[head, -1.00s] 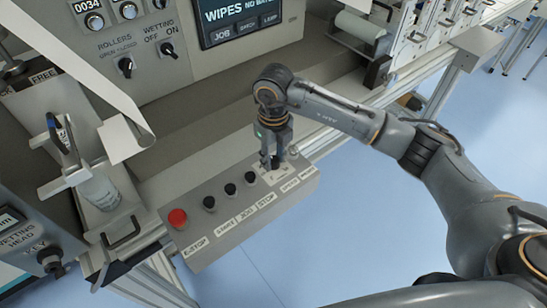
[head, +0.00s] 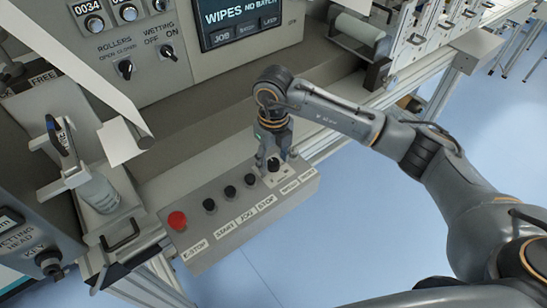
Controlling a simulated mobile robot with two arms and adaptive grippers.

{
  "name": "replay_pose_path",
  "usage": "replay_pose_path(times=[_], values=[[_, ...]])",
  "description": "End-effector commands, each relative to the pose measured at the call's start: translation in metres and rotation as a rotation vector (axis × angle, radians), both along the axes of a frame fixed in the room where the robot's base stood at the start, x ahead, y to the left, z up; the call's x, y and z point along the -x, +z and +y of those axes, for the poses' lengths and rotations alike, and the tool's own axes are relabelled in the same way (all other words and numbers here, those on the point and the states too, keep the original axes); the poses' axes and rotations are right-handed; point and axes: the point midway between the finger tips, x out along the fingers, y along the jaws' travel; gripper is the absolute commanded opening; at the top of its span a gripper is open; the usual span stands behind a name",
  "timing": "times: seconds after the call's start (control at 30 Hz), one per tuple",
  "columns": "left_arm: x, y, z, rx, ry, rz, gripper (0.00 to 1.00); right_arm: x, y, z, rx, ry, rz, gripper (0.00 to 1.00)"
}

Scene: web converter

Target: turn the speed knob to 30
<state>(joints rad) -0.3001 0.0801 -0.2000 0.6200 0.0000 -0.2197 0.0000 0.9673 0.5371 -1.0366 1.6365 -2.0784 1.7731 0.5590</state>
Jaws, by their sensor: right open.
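The speed knob (head: 273,164) is a black knob on a pale dial plate, near the right end of the grey control box. My right gripper (head: 273,156) comes down over it from above. Its jaws are open, with a finger on either side of the knob. I cannot tell whether the fingers touch the knob. The knob's pointer and the dial numbers are too small to read. My left gripper is not in view.
The control box (head: 190,251) also carries a red E-stop (head: 177,220) and several black buttons to the left of the knob. A machine panel with a screen (head: 238,20) stands behind. Blue floor (head: 330,230) lies open in front.

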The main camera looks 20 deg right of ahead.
Motion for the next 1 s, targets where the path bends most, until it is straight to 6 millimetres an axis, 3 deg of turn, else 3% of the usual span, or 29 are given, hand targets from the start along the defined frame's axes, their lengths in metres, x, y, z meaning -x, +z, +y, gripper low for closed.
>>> replay_pose_path(times=[0.17,0.5,0.7,1.0], values=[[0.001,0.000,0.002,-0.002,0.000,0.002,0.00,-0.001,0.011,0.000,-0.001,0.000,-0.003,0.54],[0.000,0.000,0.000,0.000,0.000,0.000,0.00,-0.001,0.080,0.000,-0.001,0.001,-0.005,0.54],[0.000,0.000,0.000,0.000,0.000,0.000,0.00,-0.001,0.110,0.000,-0.001,0.000,-0.002,0.54],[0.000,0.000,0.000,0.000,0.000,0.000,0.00,0.000,0.120,0.000,0.000,0.000,0.000,0.54]])
